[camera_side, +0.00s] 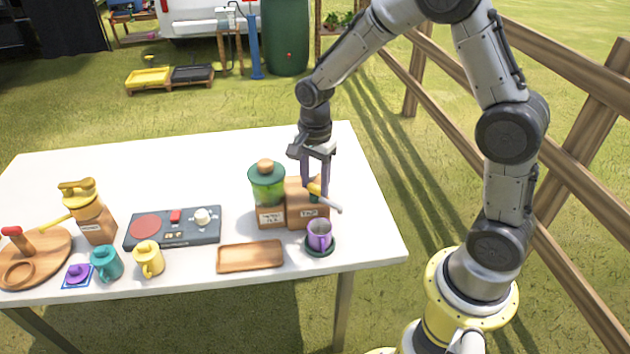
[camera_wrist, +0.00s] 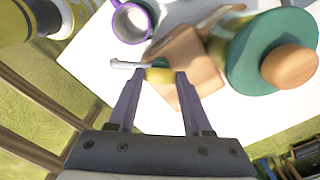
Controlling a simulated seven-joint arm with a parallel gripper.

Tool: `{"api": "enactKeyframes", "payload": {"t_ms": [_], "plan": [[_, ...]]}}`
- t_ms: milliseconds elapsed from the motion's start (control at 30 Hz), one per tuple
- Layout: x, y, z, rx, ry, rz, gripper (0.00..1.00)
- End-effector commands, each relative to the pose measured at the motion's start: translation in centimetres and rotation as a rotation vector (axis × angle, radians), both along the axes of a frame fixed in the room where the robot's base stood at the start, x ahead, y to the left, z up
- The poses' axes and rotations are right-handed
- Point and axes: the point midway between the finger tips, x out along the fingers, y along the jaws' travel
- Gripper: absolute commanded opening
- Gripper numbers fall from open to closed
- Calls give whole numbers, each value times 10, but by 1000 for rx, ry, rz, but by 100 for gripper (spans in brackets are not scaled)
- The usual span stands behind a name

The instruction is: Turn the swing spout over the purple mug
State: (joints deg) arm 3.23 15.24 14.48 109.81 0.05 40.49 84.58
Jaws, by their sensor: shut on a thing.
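The swing spout (camera_side: 328,202) has a yellow sleeve and a pale grey tube with a bent tip. It sticks out from the wooden block of the dispenser (camera_side: 299,206), a green-lidded jar on a wooden stand. My gripper (camera_side: 316,188) points down and is shut on the spout's yellow sleeve, which shows between the fingertips (camera_wrist: 156,73) in the wrist view. The purple mug (camera_side: 319,236) stands upright on a dark green coaster (camera_side: 318,250) in front of the block. In the wrist view the spout tip (camera_wrist: 120,64) points left, beside the mug (camera_wrist: 131,22), not above its opening.
A wooden tray (camera_side: 250,257) lies left of the mug. Farther left are a dark panel with knobs (camera_side: 173,228), a yellow mug (camera_side: 148,259), a teal mug (camera_side: 106,264), a yellow-topped pump (camera_side: 90,211) and a round board (camera_side: 35,257). The table's back is clear.

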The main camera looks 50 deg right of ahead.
Motion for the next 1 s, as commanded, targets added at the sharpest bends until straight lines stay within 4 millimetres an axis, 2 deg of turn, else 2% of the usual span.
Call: {"api": "enactKeyframes", "payload": {"t_ms": [600, 1000], "plan": [[1, -1, 1, -1, -4, -565, 0], [1, -1, 1, -1, -3, -788, 0]]}}
